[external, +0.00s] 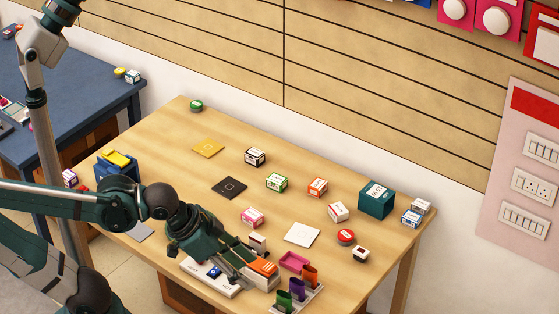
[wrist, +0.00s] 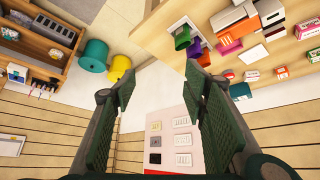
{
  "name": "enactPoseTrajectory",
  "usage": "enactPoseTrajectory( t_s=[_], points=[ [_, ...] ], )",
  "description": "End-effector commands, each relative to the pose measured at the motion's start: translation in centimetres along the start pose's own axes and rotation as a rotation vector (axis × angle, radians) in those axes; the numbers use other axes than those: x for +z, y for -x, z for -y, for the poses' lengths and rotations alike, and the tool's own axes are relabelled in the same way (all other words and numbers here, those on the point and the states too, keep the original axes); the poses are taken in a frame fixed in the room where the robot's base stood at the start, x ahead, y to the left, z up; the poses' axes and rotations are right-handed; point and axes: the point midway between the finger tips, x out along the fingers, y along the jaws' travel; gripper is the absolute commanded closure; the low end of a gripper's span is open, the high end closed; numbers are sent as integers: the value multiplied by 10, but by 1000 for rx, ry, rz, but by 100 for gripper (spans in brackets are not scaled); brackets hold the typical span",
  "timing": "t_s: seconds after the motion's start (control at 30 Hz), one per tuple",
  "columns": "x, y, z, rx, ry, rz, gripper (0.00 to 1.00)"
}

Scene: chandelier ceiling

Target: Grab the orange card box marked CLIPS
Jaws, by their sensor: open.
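A small orange-and-white box (external: 317,186) stands on the wooden table, right of the middle in the external view; its lettering is too small to read. Another orange-topped item (external: 264,267) lies close to my gripper near the table's front; I cannot tell which is marked CLIPS. My gripper (external: 243,268) is low over the front part of the table, apart from the orange-and-white box. In the wrist view my gripper (wrist: 160,75) has its two dark green fingers spread, with nothing between them. An orange item (wrist: 229,46) shows there beyond the right finger.
Dark, green, pink and red-marked small boxes, a teal box (external: 376,199) and a white square (external: 301,234) are spread over the table (external: 180,125). The slatted wall borders the back.

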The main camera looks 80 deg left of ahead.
Motion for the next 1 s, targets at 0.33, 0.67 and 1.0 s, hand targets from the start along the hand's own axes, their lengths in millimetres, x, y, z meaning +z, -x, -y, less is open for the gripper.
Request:
enactPoseTrajectory(
  t_s=[0.33, 0.67, 1.0],
  points=[
    [-36, 0, 20, -25, 49, 39, 56],
    [-84, -8, 53, -60, 120, 98, 56],
    [-128, -24, 93, -94, 197, 158, 56]
  ],
)
